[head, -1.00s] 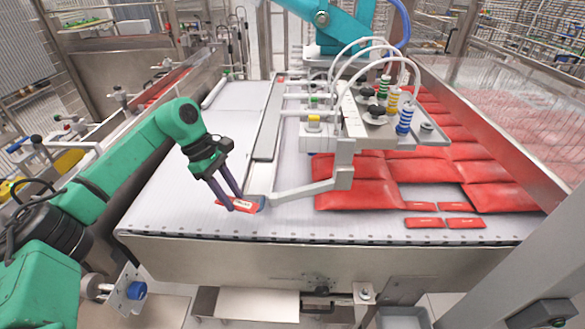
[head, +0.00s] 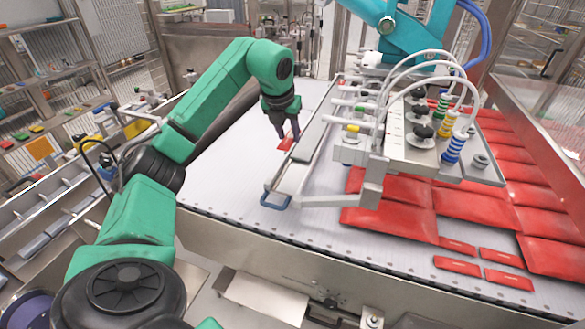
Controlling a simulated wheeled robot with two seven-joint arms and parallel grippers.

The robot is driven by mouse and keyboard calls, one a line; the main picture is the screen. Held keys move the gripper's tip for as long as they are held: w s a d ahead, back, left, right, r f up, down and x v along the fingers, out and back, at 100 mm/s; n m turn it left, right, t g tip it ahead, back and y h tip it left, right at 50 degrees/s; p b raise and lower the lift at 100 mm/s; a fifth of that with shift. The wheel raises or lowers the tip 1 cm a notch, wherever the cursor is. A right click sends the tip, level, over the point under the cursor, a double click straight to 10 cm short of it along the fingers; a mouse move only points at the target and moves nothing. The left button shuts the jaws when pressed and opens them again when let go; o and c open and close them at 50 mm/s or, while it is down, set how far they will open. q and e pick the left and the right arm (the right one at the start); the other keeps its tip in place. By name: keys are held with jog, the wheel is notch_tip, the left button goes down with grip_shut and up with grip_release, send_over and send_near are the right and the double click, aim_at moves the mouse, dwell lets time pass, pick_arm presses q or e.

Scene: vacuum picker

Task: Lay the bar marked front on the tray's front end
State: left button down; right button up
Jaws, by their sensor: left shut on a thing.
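My left gripper (head: 288,136) is shut on a small red bar (head: 285,145) and points down beside the left side of the long narrow tray (head: 288,179). The bar's marking cannot be read at this size. I cannot tell whether the bar touches the belt or hangs just above it. The tray's near end has a blue handle (head: 275,203) and a bare metal stretch. A long grey piece (head: 318,122) covers the tray farther back. My right gripper is not in view.
The vacuum picker head (head: 410,140) hangs just right of the tray, its bracket reaching near the tray's front. Red pouches (head: 390,215) cover the right of the belt. Several small red bars (head: 457,265) lie at the front right. The belt left of the tray is clear.

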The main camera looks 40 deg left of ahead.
pick_arm(q)
jog(key=p, duration=0.1)
send_near(292, 175)
jog(key=x, duration=0.5)
jog(key=shift+w+a+r, duration=0.1)
jog(key=shift+w+r, duration=0.05)
jog(key=shift+w, duration=0.15)
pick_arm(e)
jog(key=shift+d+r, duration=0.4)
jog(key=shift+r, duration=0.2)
pick_arm(q)
jog(key=shift+w, duration=0.1)
jog(key=shift+f+b, duration=0.4)
jog(key=shift+f, duration=0.3)
jog(key=c, duration=0.7)
grip_release()
jog(key=shift+c, duration=0.2)
jog(key=shift+o, duration=1.2)
jog(key=shift+r, duration=0.1)
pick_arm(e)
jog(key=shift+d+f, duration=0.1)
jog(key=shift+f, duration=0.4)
